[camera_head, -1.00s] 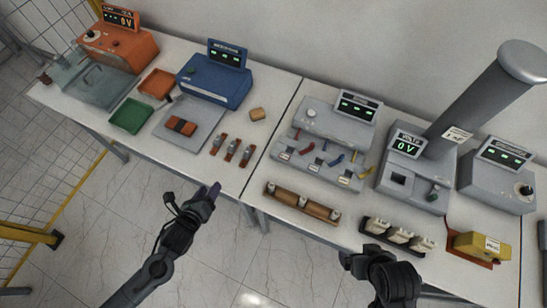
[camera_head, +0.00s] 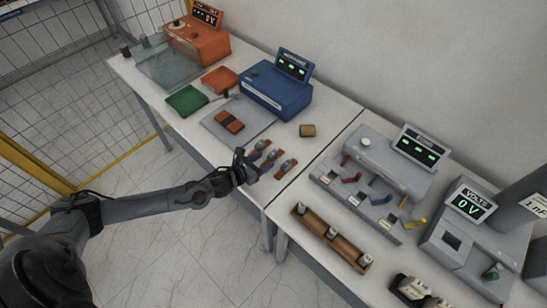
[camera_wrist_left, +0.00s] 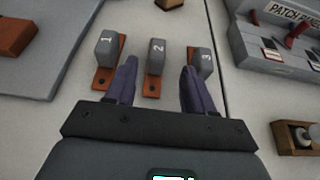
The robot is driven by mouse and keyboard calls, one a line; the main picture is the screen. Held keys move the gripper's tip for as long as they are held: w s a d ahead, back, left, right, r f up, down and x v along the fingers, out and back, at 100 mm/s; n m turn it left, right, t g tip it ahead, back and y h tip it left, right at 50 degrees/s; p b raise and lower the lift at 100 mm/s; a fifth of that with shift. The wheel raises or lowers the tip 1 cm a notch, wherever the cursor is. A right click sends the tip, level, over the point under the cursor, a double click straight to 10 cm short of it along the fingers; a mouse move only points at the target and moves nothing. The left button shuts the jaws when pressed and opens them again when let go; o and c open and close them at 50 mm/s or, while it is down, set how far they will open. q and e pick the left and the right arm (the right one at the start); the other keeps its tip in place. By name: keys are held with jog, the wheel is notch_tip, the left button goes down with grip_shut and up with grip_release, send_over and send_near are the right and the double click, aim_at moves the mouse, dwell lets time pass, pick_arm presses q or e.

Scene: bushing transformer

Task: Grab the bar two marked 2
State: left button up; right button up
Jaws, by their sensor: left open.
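Three bars with grey blocks on red-brown bases lie side by side on the table. In the left wrist view they are bar 1 (camera_wrist_left: 105,48), bar 2 (camera_wrist_left: 155,57) and bar 3 (camera_wrist_left: 201,62). In the head view, bar 2 (camera_head: 272,158) is the middle one. My left gripper (camera_wrist_left: 159,70) is open, with its purple fingers pointing at the row. Bar 2 shows between the two fingers, bar 1 and bar 3 outside or behind them. In the head view the left gripper (camera_head: 246,164) is at the near side of the bars. My right gripper is not visible.
A grey plate with an orange-brown block (camera_head: 229,121) lies left of the bars. A small tan block (camera_head: 307,130) is behind them. The grey patch panel (camera_head: 352,195) and a wooden rack (camera_head: 330,240) are to the right, past a table seam.

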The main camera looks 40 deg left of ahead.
aim_at(269, 157)
pick_arm(q)
jog(key=shift+a+x, duration=0.2)
jog(key=shift+x, duration=2.95)
jog(key=shift+c, duration=0.3)
grip_shut()
